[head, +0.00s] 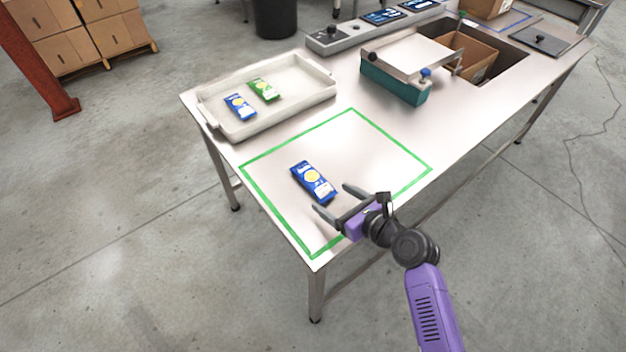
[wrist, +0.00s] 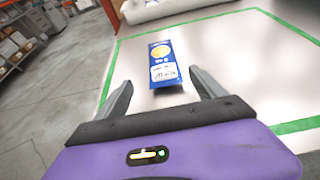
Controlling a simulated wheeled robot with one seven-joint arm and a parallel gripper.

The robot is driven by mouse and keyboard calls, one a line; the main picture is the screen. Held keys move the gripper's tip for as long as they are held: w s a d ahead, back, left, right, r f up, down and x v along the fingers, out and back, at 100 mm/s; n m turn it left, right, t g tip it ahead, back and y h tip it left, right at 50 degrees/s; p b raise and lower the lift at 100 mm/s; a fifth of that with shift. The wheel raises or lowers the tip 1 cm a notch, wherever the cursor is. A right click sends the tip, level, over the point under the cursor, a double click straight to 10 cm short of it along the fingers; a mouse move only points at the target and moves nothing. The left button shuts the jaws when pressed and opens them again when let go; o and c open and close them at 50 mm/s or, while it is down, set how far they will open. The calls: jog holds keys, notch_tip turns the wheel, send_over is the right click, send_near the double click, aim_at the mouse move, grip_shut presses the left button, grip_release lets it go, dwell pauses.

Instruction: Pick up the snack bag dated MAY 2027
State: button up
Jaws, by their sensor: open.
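A blue snack bag (head: 312,181) with a yellow circle and a white label lies flat inside the green outline on the table. It also shows in the wrist view (wrist: 164,62), ahead of the fingers; its date is too small to read. My gripper (head: 336,199) is open and empty at the near end of this bag, with a finger to either side of the bag's line. A second blue bag (head: 240,106) and a green bag (head: 264,89) lie in the white tray (head: 291,110); their dates cannot be read.
The green outline (head: 391,139) marks a mostly bare area of the steel table (head: 452,140). A grey control panel (head: 345,38) runs along the far edge.

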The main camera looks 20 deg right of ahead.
aim_at(324, 190)
jog(key=x, duration=0.7)
jog(key=shift+d, duration=0.3)
jog(key=c, duration=1.5)
jog(key=shift+o, duration=0.2)
